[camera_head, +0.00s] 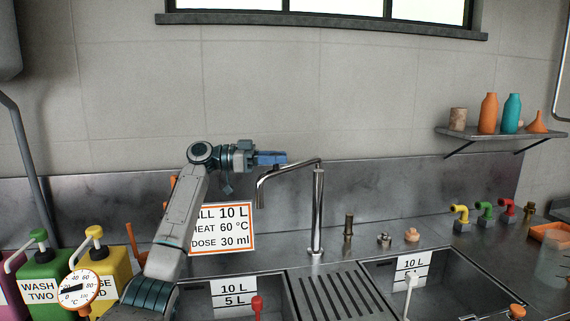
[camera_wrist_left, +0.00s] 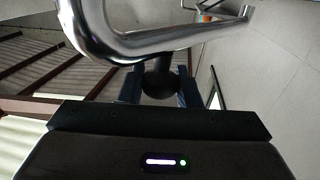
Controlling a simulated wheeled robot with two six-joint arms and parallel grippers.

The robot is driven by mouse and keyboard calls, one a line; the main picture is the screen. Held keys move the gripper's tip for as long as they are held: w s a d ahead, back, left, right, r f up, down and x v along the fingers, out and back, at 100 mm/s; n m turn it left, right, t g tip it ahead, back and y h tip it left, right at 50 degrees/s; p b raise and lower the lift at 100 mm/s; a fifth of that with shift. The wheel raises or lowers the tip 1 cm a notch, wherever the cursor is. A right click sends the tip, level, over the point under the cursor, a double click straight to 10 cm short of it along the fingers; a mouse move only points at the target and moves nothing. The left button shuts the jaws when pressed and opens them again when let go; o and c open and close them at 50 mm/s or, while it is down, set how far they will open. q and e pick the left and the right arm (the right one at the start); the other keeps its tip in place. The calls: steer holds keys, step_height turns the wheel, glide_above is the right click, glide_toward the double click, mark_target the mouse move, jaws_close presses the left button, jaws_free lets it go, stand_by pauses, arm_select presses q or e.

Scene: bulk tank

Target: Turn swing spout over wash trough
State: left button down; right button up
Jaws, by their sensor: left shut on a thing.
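The chrome swing spout (camera_head: 289,168) stands on a tall post behind the ribbed drainer. Its arm points left and its down-turned outlet hangs on the left basin's side. My left gripper (camera_head: 282,158) is at the spout arm, its blue fingers just above and behind the pipe. In the left wrist view the spout pipe (camera_wrist_left: 150,45) crosses close in front, and my left gripper (camera_wrist_left: 160,90) is shut on a dark round knob (camera_wrist_left: 158,78) by the pipe. The left basin (camera_head: 205,298) and right basin (camera_head: 460,280) are both partly seen; neither is labelled as wash trough. My right gripper is not in view.
A dosing sign (camera_head: 223,229) stands behind my left arm. Green (camera_head: 40,270) and yellow (camera_head: 112,262) pump bottles and a dial thermometer (camera_head: 77,290) are at left. Small fittings (camera_head: 385,240) and coloured taps (camera_head: 485,211) line the back ledge. The wall above the spout is clear.

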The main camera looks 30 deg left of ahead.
arm_select(q)
steer(key=shift+a, duration=0.1)
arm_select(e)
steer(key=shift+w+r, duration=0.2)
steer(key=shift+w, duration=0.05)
arm_select(q)
steer(key=c, duration=1.1)
jaws_free()
steer(key=shift+w, duration=0.1)
steer(key=shift+a, duration=0.15)
steer(key=shift+s+a+f+b, duration=0.1)
steer(key=shift+s+a+b, duration=0.15)
steer(key=shift+b, duration=0.05)
steer(key=b+v, duration=0.1)
steer(key=v, duration=0.5)
steer(key=shift+a+b, duration=0.35)
steer(key=shift+b, duration=0.05)
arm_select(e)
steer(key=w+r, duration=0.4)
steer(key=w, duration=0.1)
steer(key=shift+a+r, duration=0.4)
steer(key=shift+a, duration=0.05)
